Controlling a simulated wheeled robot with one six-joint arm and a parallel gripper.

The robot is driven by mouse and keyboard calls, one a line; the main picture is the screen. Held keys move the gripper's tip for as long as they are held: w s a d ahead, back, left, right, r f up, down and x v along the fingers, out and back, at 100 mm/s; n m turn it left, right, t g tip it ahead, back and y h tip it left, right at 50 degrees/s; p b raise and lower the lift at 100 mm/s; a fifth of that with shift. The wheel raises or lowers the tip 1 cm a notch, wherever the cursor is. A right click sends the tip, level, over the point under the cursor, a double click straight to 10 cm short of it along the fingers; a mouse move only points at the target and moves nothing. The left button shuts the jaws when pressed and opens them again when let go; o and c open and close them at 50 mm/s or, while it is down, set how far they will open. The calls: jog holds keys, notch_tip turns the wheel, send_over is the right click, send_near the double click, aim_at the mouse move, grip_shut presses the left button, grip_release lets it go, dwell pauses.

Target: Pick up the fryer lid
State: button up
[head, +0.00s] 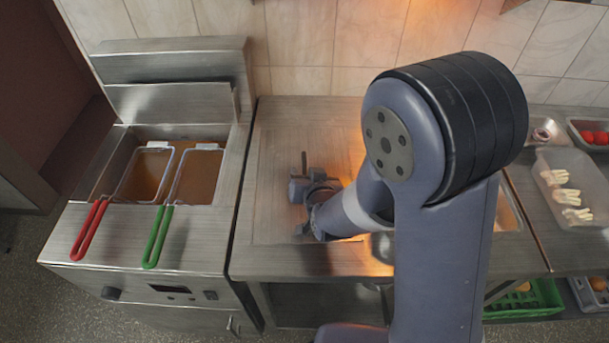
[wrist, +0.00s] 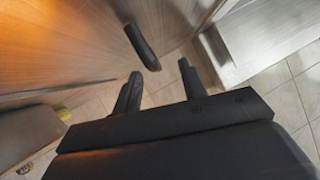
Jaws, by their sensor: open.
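The fryer lid appears to be the flat brushed-steel plate (head: 272,218) lying on the counter right of the fryer. A thin dark handle (head: 303,162) shows near its middle. In the wrist view, the plate (wrist: 70,45) fills the upper left, and its dark bar handle (wrist: 142,46) slants close ahead of my fingertips. My gripper (head: 304,186) is low over the plate beside the handle. In the wrist view my gripper (wrist: 160,69) is open, its two fingers apart with nothing held between them. My arm hides the right part of the plate.
The fryer (head: 85,225) stands at the left, with a red-handled basket (head: 145,172) and a green-handled basket (head: 197,175). A glowing area lies behind my arm. At the right, a clear tray (head: 545,185) holds pale food. A green crate (head: 525,300) sits below.

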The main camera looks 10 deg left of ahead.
aim_at(306, 168)
jog(key=x, duration=0.1)
jog(key=p+x, duration=0.1)
jog(key=x, duration=0.1)
jog(key=shift+w+d, duration=0.15)
jog(key=shift+w, duration=0.35)
jog(key=shift+w+f+p, duration=0.25)
jog(key=shift+w+p, duration=0.05)
grip_shut()
jog(key=shift+a, duration=0.25)
